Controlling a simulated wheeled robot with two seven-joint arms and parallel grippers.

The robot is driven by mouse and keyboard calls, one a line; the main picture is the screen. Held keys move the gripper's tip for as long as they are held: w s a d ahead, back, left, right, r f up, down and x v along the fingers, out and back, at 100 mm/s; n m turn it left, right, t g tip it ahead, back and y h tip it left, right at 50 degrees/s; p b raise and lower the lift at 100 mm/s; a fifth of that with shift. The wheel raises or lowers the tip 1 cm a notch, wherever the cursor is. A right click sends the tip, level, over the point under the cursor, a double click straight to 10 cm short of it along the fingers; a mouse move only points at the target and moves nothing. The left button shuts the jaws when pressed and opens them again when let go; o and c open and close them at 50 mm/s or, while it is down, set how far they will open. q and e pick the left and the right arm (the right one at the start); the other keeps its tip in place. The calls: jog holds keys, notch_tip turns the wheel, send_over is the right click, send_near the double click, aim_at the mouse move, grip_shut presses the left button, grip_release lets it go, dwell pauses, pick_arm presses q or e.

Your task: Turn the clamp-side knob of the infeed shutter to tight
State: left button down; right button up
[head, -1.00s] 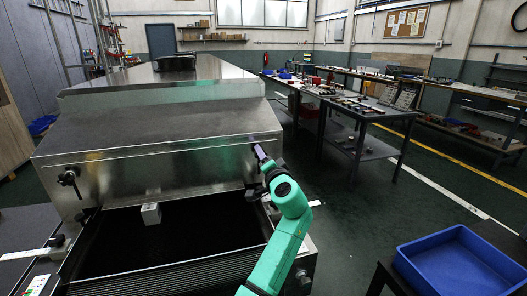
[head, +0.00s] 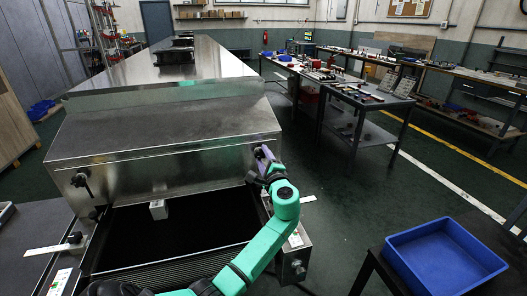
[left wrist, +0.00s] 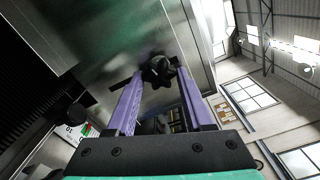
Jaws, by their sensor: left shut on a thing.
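The infeed shutter (head: 165,167) is the bare metal front plate of the dryer. My left gripper (head: 264,152), with purple fingers, is at the shutter's right end and hides the knob there in the head view. In the left wrist view my left gripper (left wrist: 160,76) has its fingers on both sides of a black lobed knob (left wrist: 157,72) on the metal plate, shut on it. A second black knob (head: 81,182) sits at the shutter's left end, with nothing touching it. I cannot read which knob is the clamp-side one. My right gripper is not in view.
The dark infeed opening (head: 195,225) lies below the shutter, with a small pale block (head: 158,209) at its upper edge. A blue bin (head: 445,258) stands at the lower right. Workbenches (head: 365,100) with small items stand behind. The floor between is clear.

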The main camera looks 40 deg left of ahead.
pick_arm(q)
jog(key=shift+a+r+m+p, duration=0.1)
jog(key=shift+m+p, duration=0.4)
jog(key=shift+m, duration=0.2)
jog(key=shift+a+r+m+p, duration=0.1)
jog(key=shift+m+p, duration=0.35)
jog(key=shift+m, duration=0.25)
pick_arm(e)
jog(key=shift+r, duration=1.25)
pick_arm(q)
jog(key=shift+c, duration=1.5)
grip_release()
jog(key=shift+f, duration=0.15)
jog(key=shift+d, duration=0.1)
jog(key=shift+s+d+f, duration=0.1)
jog(key=shift+s+d, duration=0.15)
jog(key=shift+d, duration=0.1)
jog(key=b+v, duration=0.2)
jog(key=v, duration=1.1)
jog(key=shift+s+d, duration=0.15)
jog(key=shift+d, duration=0.1)
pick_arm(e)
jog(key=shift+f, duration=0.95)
